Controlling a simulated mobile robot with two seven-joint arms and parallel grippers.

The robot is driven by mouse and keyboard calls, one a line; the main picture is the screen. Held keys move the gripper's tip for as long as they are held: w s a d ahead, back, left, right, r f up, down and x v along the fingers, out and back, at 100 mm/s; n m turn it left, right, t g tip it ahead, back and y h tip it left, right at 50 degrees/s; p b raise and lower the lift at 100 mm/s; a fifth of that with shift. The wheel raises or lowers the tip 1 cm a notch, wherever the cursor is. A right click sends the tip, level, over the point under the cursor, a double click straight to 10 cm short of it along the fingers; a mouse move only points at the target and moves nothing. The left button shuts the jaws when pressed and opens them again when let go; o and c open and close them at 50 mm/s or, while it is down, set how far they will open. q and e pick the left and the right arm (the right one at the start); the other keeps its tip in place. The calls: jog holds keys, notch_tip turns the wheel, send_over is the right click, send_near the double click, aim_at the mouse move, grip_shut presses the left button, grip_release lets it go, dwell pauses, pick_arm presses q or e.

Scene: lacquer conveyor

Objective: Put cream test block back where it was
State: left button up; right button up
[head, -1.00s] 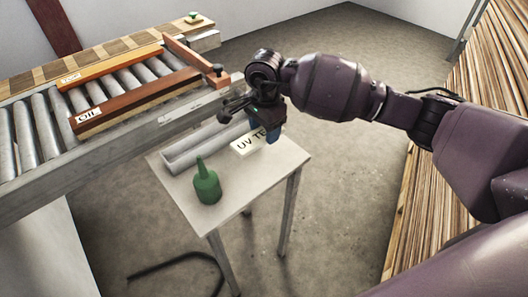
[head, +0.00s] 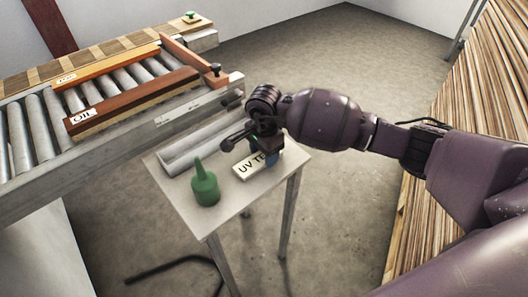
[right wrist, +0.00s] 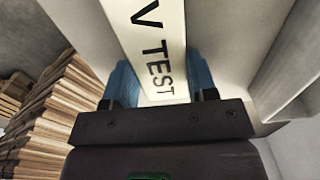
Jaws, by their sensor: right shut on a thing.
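The cream test block (head: 248,169), lettered "UV TE…" in the head view, is at the right side of the small table (head: 222,221). My right gripper (head: 268,157) is shut on its right end. In the right wrist view the block (right wrist: 155,50) lies between the two blue fingers (right wrist: 158,85) and reads "V TEST". I cannot tell whether its underside touches the tabletop. The gripper hides the block's right end in the head view. My left gripper is not in view.
A green bottle (head: 205,185) stands left of the block. A grey trough (head: 195,148) lies along the table's back edge. The roller conveyor (head: 40,130) behind carries a board marked "OIL" (head: 130,103). Stacked planks (head: 470,110) stand at right.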

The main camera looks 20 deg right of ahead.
jog(key=shift+f, duration=0.2)
jog(key=o, duration=1)
jog(key=shift+r, duration=0.15)
jog(key=shift+r, duration=0.35)
jog(key=shift+r+p, duration=0.7)
jog(key=shift+r, duration=5)
